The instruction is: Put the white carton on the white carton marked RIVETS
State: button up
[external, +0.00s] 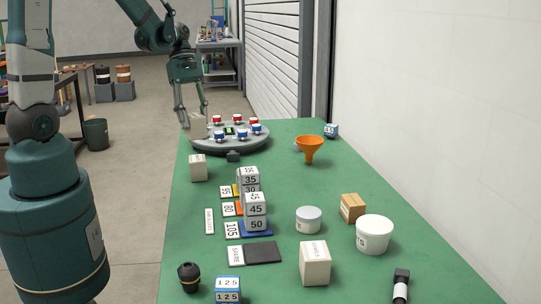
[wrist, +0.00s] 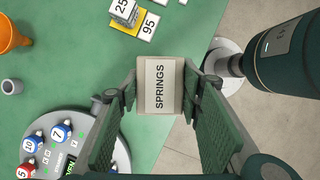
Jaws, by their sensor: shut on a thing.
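My gripper (external: 194,120) is shut on a white carton (external: 198,127), which it holds up beside the round turntable at the far left of the table. In the wrist view the held carton (wrist: 160,86) shows the word SPRINGS between my two fingers (wrist: 160,98). A second white carton (external: 197,168) stands on the green table near its left edge, below the held one in the external view; no marking on it is readable. A third white carton (external: 314,263) stands at the front; its small lettering is too blurred to read.
The grey turntable (external: 230,146) carries red and blue numbered items. An orange funnel (external: 310,149), numbered block stacks (external: 255,212), a round lidded tub (external: 308,220), a white bucket (external: 374,235) and a brown box (external: 352,208) stand on the table. Green surface around the left carton is clear.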

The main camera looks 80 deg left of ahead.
aim_at(195, 129)
jog(key=shift+f, duration=1.75)
jog(key=shift+f, duration=0.15)
jog(key=shift+f+b, duration=0.4)
jog(key=shift+f, duration=1.55)
jog(key=shift+f, duration=0.2)
jog(key=o, duration=1)
jog(key=shift+r, duration=0.25)
jog(key=shift+p+v, duration=0.6)
jog(key=shift+v, duration=5.35)
